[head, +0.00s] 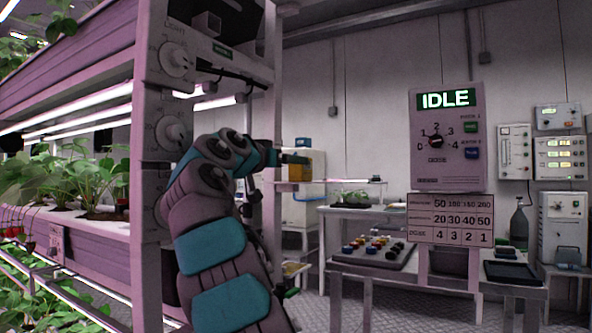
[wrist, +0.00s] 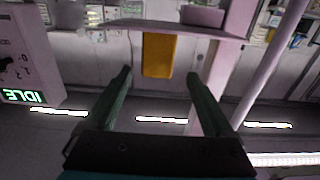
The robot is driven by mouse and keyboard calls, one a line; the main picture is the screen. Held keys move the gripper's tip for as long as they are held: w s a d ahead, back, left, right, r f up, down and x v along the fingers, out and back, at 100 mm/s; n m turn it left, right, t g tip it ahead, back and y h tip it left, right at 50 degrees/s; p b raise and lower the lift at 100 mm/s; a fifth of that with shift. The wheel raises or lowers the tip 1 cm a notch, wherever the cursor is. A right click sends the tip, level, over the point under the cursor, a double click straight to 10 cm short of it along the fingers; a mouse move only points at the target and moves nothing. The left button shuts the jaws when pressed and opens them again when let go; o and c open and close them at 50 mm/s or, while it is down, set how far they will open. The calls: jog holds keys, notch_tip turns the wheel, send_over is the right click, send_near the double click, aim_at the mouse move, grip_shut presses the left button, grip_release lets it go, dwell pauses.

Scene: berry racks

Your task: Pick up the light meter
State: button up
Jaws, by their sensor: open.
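A yellow-orange block, which looks like the light meter (wrist: 160,52), shows in the wrist view against a pale ledge (wrist: 130,25); that view is upside down. My gripper (wrist: 160,74) is open, with one dark green finger on each side of the block in the picture. I cannot tell how far the block is from the fingertips. Nothing is held. In the head view my gripper (head: 294,157) reaches right, in front of a yellow box (head: 317,166). I cannot tell whether this is the same thing. My arm hides part of that area.
A plant rack (head: 70,235) stands at left, its post close to my arm. A table (head: 345,262) with a tray of coloured knobs (head: 405,256) stands right of centre. An IDLE panel (head: 448,170) is at right. Floor shows between rack and table.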

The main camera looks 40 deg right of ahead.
jog(key=p+x, duration=0.2)
jog(key=x, duration=0.4)
jog(key=shift+s+d+f, duration=0.1)
jog(key=shift+d+f, duration=0.05)
jog(key=shift+d, duration=0.15)
jog(key=shift+c, duration=0.3)
grip_shut()
